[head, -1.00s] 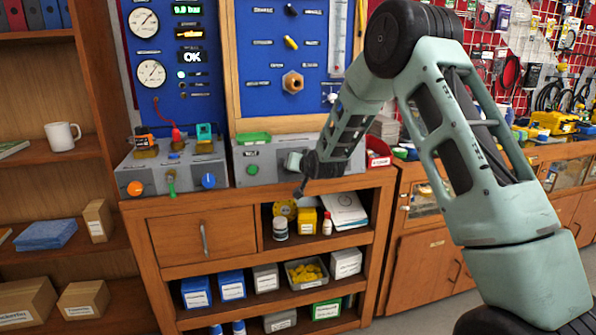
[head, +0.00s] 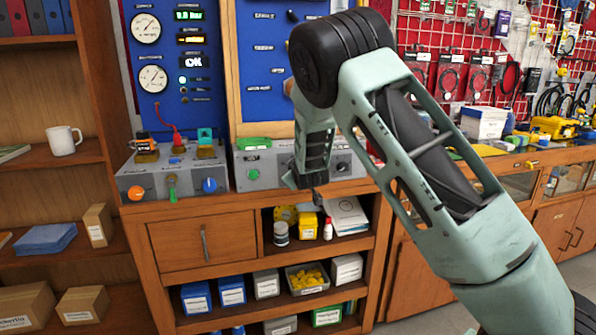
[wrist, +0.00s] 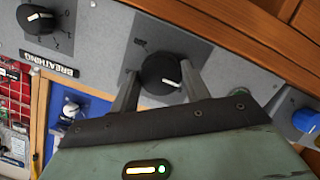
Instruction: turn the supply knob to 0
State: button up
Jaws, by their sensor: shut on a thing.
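In the wrist view a black round knob (wrist: 161,73) with a white pointer line sits on a dark square plate of the grey panel. My gripper (wrist: 158,84) has one finger on each side of this knob and is shut on it. The pointer line slants toward the lower right of that view. The knob's own label cannot be read, so I cannot confirm by text that it is the supply knob. In the head view my forearm hides my fingers and the knob they hold.
A second black knob (wrist: 36,18) is beside a "BREATHING" label. A blue knob (wrist: 306,121) is at the right of the wrist view. In the head view the grey box (head: 240,172) stands on a wooden cabinet (head: 140,211), below gauges and a blue board (head: 262,107).

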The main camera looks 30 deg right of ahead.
jog(key=n+h, duration=0.1)
jog(key=n, duration=0.4)
jog(key=shift+f+p, duration=0.2)
jog(key=shift+p, duration=0.2)
dwell(0.4)
jog(key=o, duration=1)
jog(key=shift+s+r, duration=0.1)
jog(key=v, duration=1.7)
jog(key=shift+s+a+f+p, duration=0.15)
jog(key=shift+s+f+p, duration=0.05)
jog(key=shift+f+p, duration=0.1)
